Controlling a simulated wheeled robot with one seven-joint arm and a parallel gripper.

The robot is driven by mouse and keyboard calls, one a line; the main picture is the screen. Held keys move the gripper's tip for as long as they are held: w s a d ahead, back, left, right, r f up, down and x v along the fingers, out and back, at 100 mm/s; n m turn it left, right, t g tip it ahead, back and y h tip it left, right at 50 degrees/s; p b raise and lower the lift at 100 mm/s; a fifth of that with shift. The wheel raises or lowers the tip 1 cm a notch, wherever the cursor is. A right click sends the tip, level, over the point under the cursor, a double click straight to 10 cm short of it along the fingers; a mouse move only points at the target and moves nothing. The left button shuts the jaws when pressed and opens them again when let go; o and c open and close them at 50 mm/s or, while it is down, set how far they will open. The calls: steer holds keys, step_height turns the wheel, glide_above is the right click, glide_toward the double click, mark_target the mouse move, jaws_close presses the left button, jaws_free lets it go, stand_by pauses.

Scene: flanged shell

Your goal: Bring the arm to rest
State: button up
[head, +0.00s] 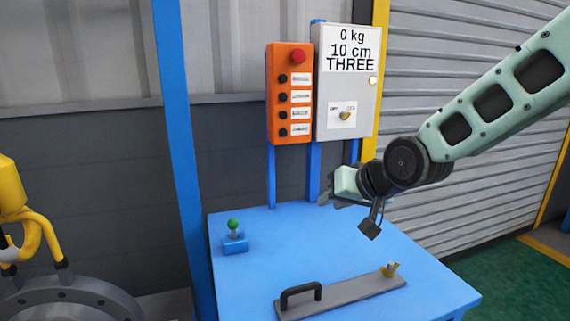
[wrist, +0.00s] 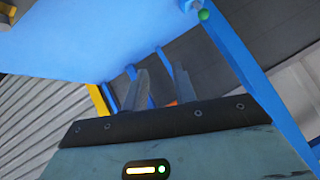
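My gripper (head: 324,199) hangs above the right back part of the blue table, in front of the posts below the two control boxes. In the wrist view my gripper (wrist: 158,76) shows two grey fingers standing apart, with nothing held between them. The arm reaches in from the upper right of the head view.
The blue table (head: 260,272) carries a green-knobbed joystick (head: 234,236) and a grey plate (head: 348,295) with a black handle (head: 300,294) and a brass knob (head: 390,268). An orange button box (head: 290,93) and a grey panel (head: 347,82) reading "0 kg 10 cm THREE" stand behind. Yellow machinery (head: 38,225) is left.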

steer(key=s+d+f+n+g+h+p, duration=0.1)
steer(key=s+f+n+g+h, duration=0.1)
steer(key=s, duration=1.3)
steer(key=s+d+f+n+g+h+p, duration=0.1)
steer(key=s+n+g, duration=0.3)
steer(key=s, duration=1.2)
steer(key=shift+s+d+f+g+h+p, duration=0.15)
steer(key=shift+d+f+g+h+p, duration=0.2)
steer(key=shift+d+g+h, duration=0.7)
